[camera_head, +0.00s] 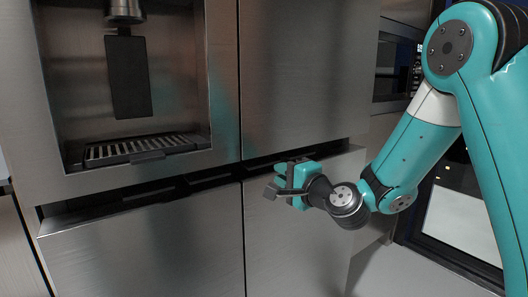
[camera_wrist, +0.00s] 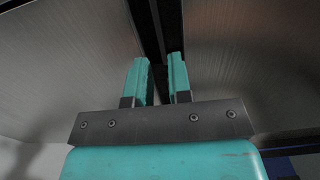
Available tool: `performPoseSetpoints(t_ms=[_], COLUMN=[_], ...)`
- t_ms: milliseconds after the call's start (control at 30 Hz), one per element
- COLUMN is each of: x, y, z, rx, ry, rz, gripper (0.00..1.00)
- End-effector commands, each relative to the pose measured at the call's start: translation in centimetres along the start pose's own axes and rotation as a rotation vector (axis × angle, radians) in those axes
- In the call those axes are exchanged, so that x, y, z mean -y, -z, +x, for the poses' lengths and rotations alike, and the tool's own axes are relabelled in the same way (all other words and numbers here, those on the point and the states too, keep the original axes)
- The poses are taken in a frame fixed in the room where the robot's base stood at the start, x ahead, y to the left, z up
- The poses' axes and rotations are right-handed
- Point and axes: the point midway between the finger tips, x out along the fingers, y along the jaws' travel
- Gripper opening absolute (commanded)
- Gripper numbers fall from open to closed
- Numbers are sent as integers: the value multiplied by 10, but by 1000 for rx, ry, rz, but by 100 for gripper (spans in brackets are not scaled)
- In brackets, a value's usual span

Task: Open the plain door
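The plain door (camera_head: 305,70) is the smooth steel upper right door of a fridge. It looks shut, flush with the upper left door, which has a dispenser (camera_head: 130,90). My gripper (camera_head: 278,187) is just below the plain door's lower edge, in front of the dark gap between upper and lower doors and a little right of the vertical seam. In the wrist view my gripper's two teal fingers (camera_wrist: 158,72) stand apart, with a dark strip showing behind and between them. I see nothing held. Whether the fingertips touch the fridge cannot be told.
Lower steel doors, left (camera_head: 150,245) and right (camera_head: 295,240), sit under the gap and look shut. A built-in oven (camera_head: 396,70) is at the right behind my arm. Grey floor (camera_head: 400,275) shows at the lower right.

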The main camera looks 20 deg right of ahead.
Motion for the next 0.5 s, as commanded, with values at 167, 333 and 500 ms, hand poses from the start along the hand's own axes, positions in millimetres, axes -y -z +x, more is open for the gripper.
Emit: performPoseSetpoints(t_ms=[167, 333, 500], x=[4, 2, 1], y=[-1, -1, 0], z=[40, 67, 79], rx=[4, 3, 0], ry=[-1, 0, 0], rz=[-2, -2, 0], gripper=[19, 19, 19])
